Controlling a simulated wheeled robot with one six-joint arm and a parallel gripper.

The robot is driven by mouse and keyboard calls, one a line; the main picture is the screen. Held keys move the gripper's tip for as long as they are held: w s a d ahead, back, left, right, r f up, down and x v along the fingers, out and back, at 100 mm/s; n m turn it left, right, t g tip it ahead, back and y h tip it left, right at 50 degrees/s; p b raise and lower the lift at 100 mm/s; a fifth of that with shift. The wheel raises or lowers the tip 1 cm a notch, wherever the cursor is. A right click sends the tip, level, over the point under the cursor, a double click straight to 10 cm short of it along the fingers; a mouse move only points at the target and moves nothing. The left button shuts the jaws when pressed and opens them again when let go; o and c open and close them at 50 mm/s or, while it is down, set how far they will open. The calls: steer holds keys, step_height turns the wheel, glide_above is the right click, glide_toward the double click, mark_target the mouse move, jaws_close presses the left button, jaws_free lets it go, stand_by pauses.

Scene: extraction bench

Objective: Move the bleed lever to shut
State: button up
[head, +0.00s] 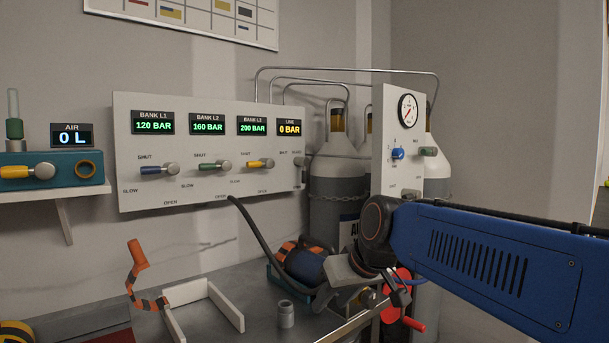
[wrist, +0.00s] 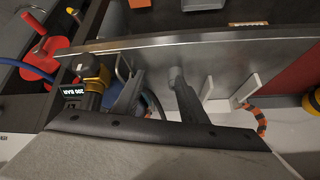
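The white valve panel (head: 216,190) on the wall carries three levers: blue (head: 158,170), green (head: 214,167) and yellow (head: 260,164), with SHUT, SLOW and OPEN labels. My gripper (head: 335,297) hangs low over the bench's front, away from the panel. In the wrist view its two fingers (wrist: 155,78) stand apart with nothing held between them.

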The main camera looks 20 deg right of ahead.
steer(key=w+d+r+t, duration=0.1)
steer(key=w+d+r, duration=0.1)
steer(key=w+r, duration=0.55)
steer(key=w+d+r+t, duration=0.2)
steer(key=w+d+r, duration=0.1)
steer(key=w+r, duration=0.45)
steer(key=t, duration=0.3)
glide_toward(306, 172)
steer(key=shift+n, duration=0.4)
steer(key=x, duration=1.1)
steer(key=shift+w+f, duration=0.1)
steer(key=shift+w, duration=0.15)
steer(key=shift+c, duration=0.6)
jaws_close()
